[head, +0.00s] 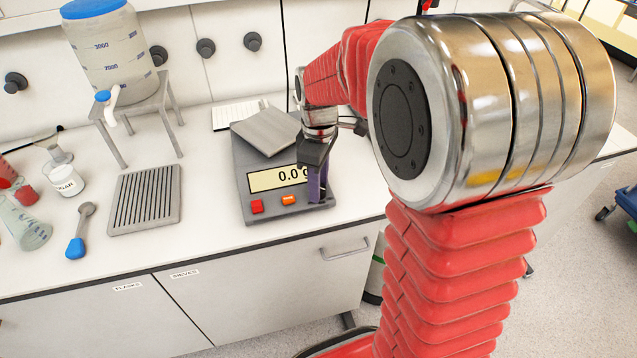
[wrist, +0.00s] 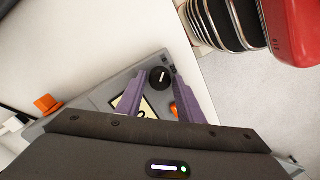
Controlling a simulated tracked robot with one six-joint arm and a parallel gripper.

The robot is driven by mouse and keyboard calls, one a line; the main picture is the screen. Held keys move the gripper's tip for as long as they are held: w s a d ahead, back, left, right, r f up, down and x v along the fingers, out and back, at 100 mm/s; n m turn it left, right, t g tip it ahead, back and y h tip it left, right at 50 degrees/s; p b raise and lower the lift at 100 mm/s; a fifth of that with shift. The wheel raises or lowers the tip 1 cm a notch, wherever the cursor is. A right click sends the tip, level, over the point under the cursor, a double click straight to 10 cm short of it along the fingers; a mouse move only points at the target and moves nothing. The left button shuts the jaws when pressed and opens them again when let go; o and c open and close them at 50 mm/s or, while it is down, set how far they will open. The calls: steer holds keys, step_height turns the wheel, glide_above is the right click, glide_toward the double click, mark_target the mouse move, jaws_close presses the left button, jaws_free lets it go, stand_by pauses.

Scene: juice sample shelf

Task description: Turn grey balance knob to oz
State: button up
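The balance (head: 241,180) stands on the bench with a square pan (head: 266,131). Its display (head: 278,178) reads 0.0 and what looks like g, partly covered by my gripper. In the wrist view the balance knob (wrist: 160,79) looks dark, nearly black, with a light pointer mark. Tiny markings lie beside it, too small to read. My gripper (wrist: 158,74) has its purple fingers apart, one on each side of the knob in the picture. I cannot tell whether they touch it. In the head view my gripper (head: 317,183) points down at the balance's front right corner, hiding the knob.
A red button (head: 257,206) and an orange button (head: 289,200) sit on the balance front. A grey ribbed plate (head: 146,200), a blue-ended scoop (head: 79,232), a sugar jar (head: 65,181) and a large container (head: 110,50) on a stand are to the left.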

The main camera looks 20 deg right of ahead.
steer(key=shift+f, duration=0.1)
steer(key=shift+c, duration=0.4)
steer(key=c, duration=0.7)
steer(key=shift+m, duration=0.4)
steer(key=m, duration=0.3)
steer(key=shift+d+m, duration=0.1)
steer(key=shift+m, duration=2.4)
steer(key=o, duration=0.8)
